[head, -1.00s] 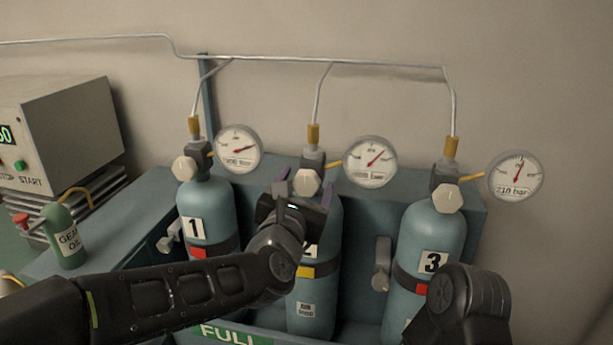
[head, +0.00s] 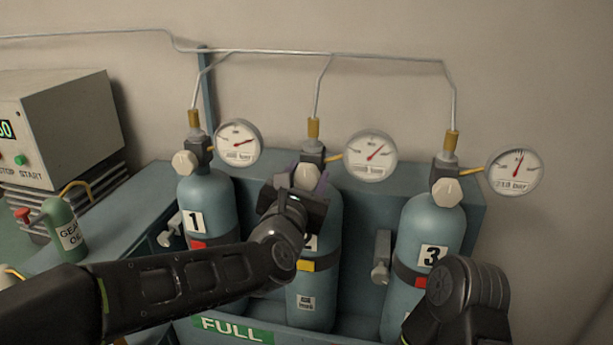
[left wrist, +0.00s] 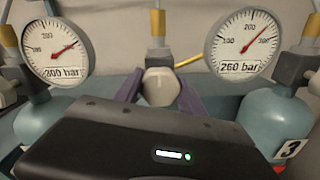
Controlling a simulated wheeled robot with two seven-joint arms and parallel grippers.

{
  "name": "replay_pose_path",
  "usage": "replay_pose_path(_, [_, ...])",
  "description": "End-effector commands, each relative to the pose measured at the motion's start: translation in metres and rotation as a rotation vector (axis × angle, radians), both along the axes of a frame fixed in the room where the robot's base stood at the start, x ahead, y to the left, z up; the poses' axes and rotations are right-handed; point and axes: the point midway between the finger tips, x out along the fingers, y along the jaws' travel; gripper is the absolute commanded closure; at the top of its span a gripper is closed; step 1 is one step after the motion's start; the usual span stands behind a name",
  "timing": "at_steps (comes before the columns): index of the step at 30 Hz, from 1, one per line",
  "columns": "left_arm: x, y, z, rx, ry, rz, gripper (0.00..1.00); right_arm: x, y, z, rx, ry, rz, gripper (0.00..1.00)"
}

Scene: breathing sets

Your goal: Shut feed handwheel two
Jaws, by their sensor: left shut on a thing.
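Feed handwheel two (head: 306,177) is a pale faceted knob on the valve of the middle cylinder (head: 318,280), which has a yellow label. In the left wrist view the handwheel (left wrist: 160,88) sits between two purple fingers. My left gripper (head: 306,181) is shut on this handwheel, in front of the cylinder's neck. The gripper body hides the cylinder's shoulder and part of its number. The gauge beside it (head: 370,156) reads 260 bar in the left wrist view (left wrist: 243,44). My right arm shows at the lower right, but its gripper is not in view.
Cylinder one (head: 206,205) and cylinder three (head: 432,232) stand on either side with similar handwheels and gauges. Thin pipes rise to a manifold line (head: 330,57) on the wall. A grey machine (head: 62,125) and a green oil can (head: 66,232) stand at the left.

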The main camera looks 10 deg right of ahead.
Motion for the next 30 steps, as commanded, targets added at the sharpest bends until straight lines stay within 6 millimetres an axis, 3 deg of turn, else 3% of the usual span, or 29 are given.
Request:
replay_pose_path(4, [0.0,0.0,0.0,0.0,0.0,-0.001,0.93,0.0,0.0,0.0,0.0,0.0,0.0,0.64])
replay_pose_path(17, [0.0,0.0,-0.002,0.055,-0.024,-0.001,0.93,0.001,0.0,-0.006,0.002,-0.003,0.0,0.64])
replay_pose_path(30, [-0.001,-0.001,-0.003,0.335,-0.142,-0.001,0.93,0.002,0.001,-0.027,0.004,-0.006,0.001,0.64])
